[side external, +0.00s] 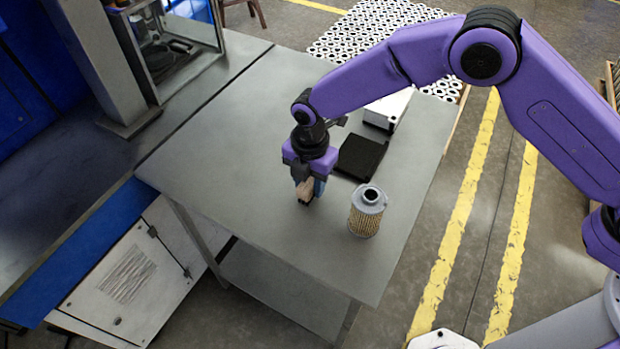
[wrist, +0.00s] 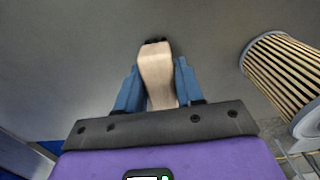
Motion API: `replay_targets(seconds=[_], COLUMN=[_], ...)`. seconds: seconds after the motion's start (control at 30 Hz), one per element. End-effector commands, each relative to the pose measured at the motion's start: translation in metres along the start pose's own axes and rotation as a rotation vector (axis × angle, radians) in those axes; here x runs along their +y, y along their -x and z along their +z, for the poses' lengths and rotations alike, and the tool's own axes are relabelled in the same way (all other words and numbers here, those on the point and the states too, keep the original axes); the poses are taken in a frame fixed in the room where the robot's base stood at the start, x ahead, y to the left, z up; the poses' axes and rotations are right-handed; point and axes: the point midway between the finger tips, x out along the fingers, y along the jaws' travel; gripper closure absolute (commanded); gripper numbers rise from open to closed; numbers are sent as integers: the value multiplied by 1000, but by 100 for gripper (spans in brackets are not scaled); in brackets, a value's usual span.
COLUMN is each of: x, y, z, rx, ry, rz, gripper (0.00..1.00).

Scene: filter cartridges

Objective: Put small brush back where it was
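The small brush (wrist: 156,75) has a pale wooden handle and a dark tip. In the wrist view it sits between the two blue fingers of my gripper (wrist: 158,88), which are shut on its handle. In the side external view the brush (side external: 305,188) hangs below my gripper (side external: 309,186), with its dark end down at or just above the grey table. I cannot tell whether it touches the tabletop. The bristles are mostly hidden from the wrist camera.
A filter cartridge (side external: 367,212) stands upright to the right of my gripper; it also shows in the wrist view (wrist: 285,75). A black tray-like block (side external: 361,157) and a white box (side external: 388,108) lie behind. The grey table (side external: 230,150) is clear to the left.

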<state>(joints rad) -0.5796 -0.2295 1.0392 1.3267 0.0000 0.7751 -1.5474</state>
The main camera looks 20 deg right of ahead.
Motion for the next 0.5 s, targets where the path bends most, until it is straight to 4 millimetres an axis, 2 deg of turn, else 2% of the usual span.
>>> replay_targets(seconds=[0.03,0.07,0.37,0.5], x=[0,0,0,0], y=[0,0,1,10], z=[0,0,0,0], rx=[0,0,0,0], ry=[0,0,0,0], rz=[0,0,0,2], gripper=[48,39,39,39])
